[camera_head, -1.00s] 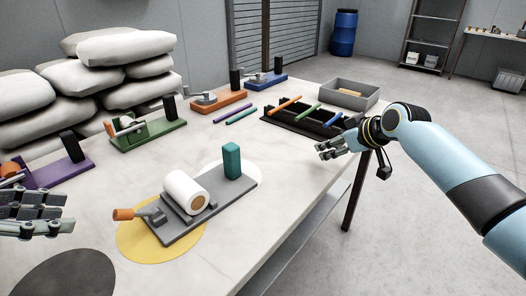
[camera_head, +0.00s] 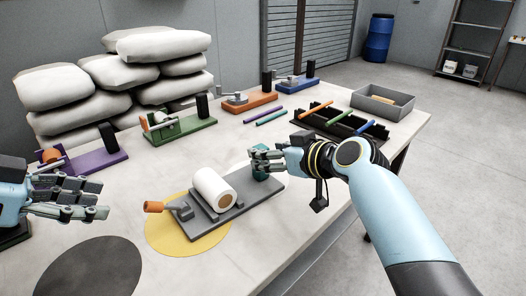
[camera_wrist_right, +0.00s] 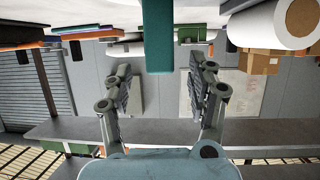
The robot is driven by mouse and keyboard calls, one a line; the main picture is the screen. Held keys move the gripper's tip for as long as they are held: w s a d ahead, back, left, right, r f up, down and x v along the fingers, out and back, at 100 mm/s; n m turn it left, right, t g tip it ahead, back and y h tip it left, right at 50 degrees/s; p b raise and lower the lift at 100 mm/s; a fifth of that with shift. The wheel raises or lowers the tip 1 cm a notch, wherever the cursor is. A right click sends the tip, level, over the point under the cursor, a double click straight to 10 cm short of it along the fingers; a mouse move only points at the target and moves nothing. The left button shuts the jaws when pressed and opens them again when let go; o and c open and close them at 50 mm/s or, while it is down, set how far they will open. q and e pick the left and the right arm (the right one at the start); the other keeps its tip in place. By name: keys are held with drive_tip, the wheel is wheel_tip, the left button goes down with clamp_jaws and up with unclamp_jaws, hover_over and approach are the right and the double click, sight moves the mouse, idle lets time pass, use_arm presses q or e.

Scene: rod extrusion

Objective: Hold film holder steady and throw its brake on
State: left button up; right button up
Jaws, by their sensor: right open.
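The film holder is a grey base (camera_head: 236,207) with a white film roll (camera_head: 208,187), a teal post (camera_head: 261,174) at its far right end, and a brake lever with an orange handle (camera_head: 154,207) at its near left end. My right gripper (camera_head: 254,162) is at the post and partly hides it. In the right wrist view the post (camera_wrist_right: 157,35) stands between the two spread fingers, with gaps on both sides. My left gripper (camera_head: 98,200) is open and empty at the left, apart from the lever.
The holder's lever end lies over a yellow disc (camera_head: 165,239); a dark disc (camera_head: 92,270) is nearer. Purple (camera_head: 97,160), green (camera_head: 185,130), orange (camera_head: 251,106) and blue (camera_head: 297,85) holders line the back. A black rod rack (camera_head: 370,139) and a grey bin (camera_head: 374,108) stand right.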

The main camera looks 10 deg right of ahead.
drive_tip(key=shift+x, duration=1.95)
